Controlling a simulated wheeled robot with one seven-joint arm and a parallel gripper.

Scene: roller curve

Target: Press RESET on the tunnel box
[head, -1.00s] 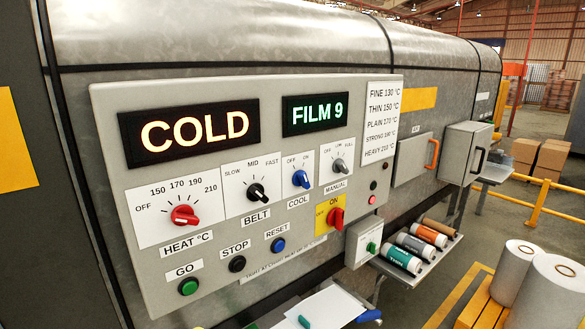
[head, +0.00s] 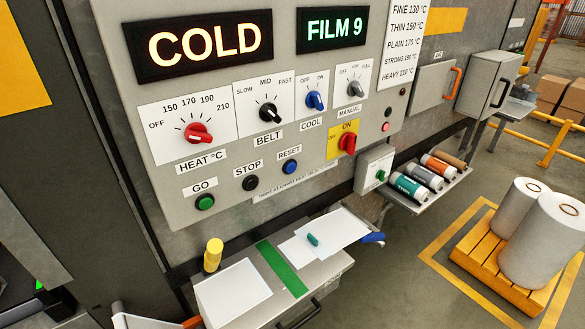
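The tunnel box's grey control panel (head: 225,95) fills the upper left of the head view. Its blue RESET button (head: 290,167) sits under the RESET label (head: 289,153), right of the black STOP button (head: 250,183) and the green GO button (head: 205,202). The lit displays read COLD (head: 205,42) and FILM 9 (head: 336,29). The red heat knob (head: 199,133) and the red and yellow ON/OFF switch (head: 347,143) are above the buttons. Nothing covers the RESET button. My gripper is not in view.
Below the panel, a work table (head: 318,272) holds white sheets, a green strip (head: 282,268) and a yellow cylinder (head: 213,255). A shelf with several rolls (head: 410,186) juts out at right. White film rolls (head: 548,240) stand on a yellow pallet. Floor between them is clear.

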